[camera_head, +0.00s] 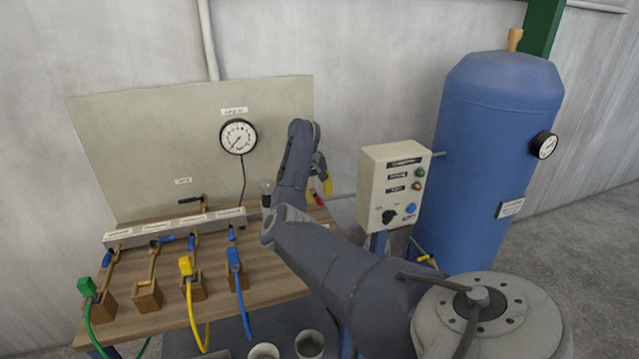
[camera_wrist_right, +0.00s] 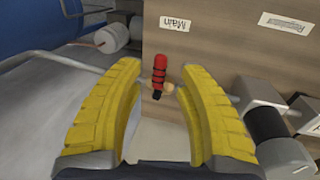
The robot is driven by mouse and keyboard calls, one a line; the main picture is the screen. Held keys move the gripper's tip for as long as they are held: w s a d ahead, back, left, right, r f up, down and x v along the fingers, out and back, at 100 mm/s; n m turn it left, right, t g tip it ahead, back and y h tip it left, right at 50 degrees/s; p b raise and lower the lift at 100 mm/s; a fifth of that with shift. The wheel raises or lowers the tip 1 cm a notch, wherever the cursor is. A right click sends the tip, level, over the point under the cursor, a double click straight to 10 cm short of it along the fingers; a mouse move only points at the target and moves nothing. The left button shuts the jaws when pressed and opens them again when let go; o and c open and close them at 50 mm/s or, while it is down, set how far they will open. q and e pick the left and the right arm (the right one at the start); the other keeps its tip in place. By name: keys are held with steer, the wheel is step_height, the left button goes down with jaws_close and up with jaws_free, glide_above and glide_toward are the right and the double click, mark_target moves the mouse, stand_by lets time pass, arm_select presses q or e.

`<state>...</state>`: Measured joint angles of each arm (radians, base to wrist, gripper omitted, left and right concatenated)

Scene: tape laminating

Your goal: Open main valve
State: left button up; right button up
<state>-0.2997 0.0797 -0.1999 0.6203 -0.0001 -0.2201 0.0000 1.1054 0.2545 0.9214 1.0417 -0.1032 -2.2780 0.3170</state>
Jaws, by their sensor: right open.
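The main valve's red handle (camera_wrist_right: 159,72) stands upright on a brass-coloured fitting in the right wrist view, just below an upside-down "Main" label (camera_wrist_right: 175,23). My right gripper (camera_wrist_right: 161,78) has yellow fingers, open on either side of the handle. There are visible gaps, and I see no contact. In the head view, my right gripper (camera_head: 327,187) is small and partly hidden behind my arm at the board's right edge. A bit of red (camera_head: 319,198) shows beside it there. My left gripper is not in view.
A wooden bench (camera_head: 262,285) holds a valve manifold (camera_head: 178,227) and several coloured hose connectors. A pressure gauge (camera_head: 238,136) hangs on the back panel. A control box (camera_head: 393,180) and a blue tank (camera_head: 497,165) stand to the right. A "Regulator" label (camera_wrist_right: 286,22) sits near metal fittings.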

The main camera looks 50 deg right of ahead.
mark_target(319, 201)
steer(key=shift+s+d+f, duration=0.1)
steer(key=shift+d+f, duration=0.05)
steer(key=shift+f, duration=0.6)
steer(key=shift+s+d+f, duration=0.1)
steer(key=shift+f, duration=0.6)
steer(key=shift+c, duration=0.3)
jaws_close()
